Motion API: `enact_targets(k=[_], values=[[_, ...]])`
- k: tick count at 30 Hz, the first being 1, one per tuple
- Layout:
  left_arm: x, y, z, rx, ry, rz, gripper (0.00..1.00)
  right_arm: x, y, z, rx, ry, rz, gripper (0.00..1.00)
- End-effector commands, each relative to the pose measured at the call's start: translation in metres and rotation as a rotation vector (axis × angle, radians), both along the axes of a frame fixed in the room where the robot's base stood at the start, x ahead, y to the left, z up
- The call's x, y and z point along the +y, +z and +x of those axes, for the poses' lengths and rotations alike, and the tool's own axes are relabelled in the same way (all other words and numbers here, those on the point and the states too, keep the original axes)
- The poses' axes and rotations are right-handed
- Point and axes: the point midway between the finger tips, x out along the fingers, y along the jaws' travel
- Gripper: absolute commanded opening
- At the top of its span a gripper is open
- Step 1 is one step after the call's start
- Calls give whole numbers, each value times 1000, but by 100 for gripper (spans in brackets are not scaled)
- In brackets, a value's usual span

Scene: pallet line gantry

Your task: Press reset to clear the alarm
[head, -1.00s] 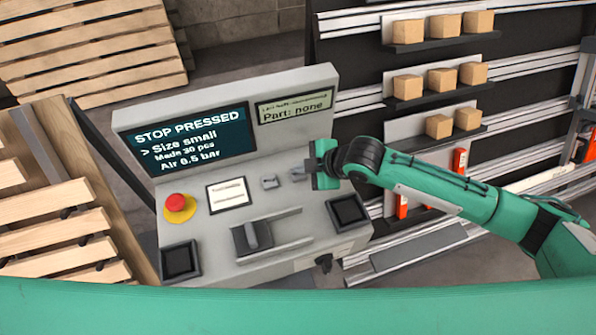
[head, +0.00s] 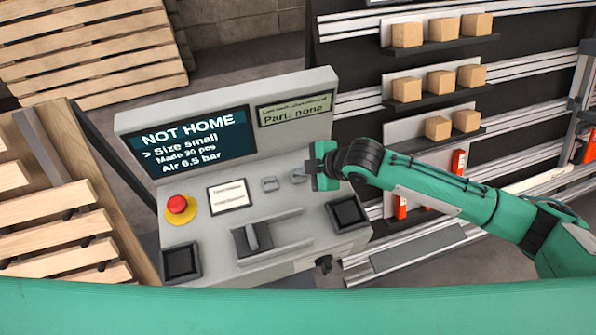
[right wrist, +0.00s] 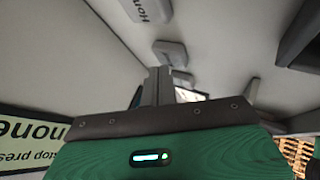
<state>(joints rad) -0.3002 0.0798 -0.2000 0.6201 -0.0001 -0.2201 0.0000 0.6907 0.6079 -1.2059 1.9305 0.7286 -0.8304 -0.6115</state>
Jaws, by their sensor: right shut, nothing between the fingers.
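The grey control console (head: 215,245) has a screen (head: 195,143) that reads "NOT HOME", "Size small", "Made 30 pcs" and "Air 6.5 bar". Two small grey controls, a left one (head: 269,184) and a right one (head: 298,175), sit on its sloped face; I cannot read which is reset. My right gripper (head: 306,174) is shut and empty, right beside the right control. In the right wrist view its fingers (right wrist: 160,85) partly cover a small control (right wrist: 181,78); contact cannot be told. Another control (right wrist: 170,52) shows beyond, near a label starting "Hom". My left gripper is out of view.
A red stop button (head: 178,205) on a yellow base sits at the console's left. A lever (head: 252,237) in a slot and two black square pads are near the front. A second display (head: 294,109) reads "Part: none". Shelves with boxes stand behind my right arm.

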Motion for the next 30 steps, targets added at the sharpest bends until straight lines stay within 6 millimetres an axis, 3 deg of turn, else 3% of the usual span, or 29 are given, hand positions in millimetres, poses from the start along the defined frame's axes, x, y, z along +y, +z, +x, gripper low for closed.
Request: enact_targets(k=[3, 16, 30], values=[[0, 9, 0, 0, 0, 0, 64, 0, 8, 0, 0, 0, 0, 0], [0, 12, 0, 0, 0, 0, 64, 0, 11, 0, -1, 0, 1, 0], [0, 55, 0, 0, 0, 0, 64, 0, 57, 0, -1, 0, 1, 0]])
